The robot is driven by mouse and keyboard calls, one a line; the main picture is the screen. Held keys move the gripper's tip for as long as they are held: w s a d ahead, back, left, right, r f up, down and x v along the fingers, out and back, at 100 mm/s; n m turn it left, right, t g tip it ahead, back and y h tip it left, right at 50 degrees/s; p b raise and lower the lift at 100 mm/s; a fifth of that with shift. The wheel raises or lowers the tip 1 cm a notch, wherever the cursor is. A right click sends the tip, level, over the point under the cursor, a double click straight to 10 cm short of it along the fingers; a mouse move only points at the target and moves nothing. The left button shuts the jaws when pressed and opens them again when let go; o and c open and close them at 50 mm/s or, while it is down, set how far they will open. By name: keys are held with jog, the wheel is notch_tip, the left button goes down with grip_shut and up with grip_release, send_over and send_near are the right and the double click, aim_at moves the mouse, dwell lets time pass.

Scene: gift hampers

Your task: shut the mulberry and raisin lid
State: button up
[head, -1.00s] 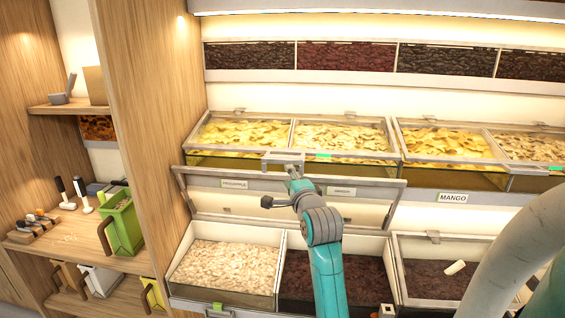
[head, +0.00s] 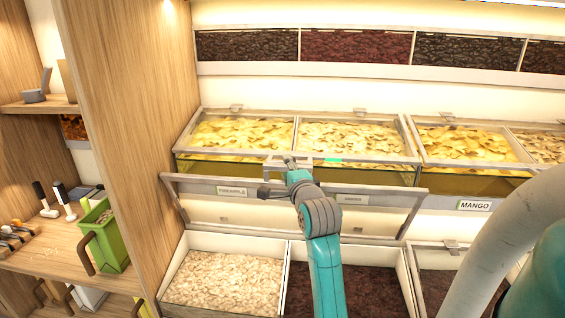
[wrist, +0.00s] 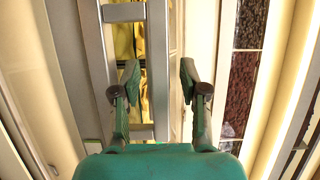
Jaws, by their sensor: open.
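The mulberry and raisin lid (head: 392,188) is a grey-framed clear panel. It stands raised above the lower bins, in front of the pineapple and ginger labels. Below it are the pale mulberry bin (head: 222,282) and the dark raisin bin (head: 345,285), both uncovered. My gripper (head: 288,163) is at the middle of the lid's upper rail, in front of the upper bins; contact cannot be told. In the wrist view my gripper (wrist: 160,78) has its two green fingers spread apart, with grey frame bars and yellow fruit beyond, and nothing held.
Upper bins of yellow fruit (head: 245,135) lie behind the lid under closed lids. A further lidded dark bin (head: 440,285) is at the lower right. A wooden partition (head: 130,130) stands at the left, with a green container (head: 108,240) on the shelf beyond it.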

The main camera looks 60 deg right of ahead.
jog(key=shift+w+d, duration=0.2)
grip_shut()
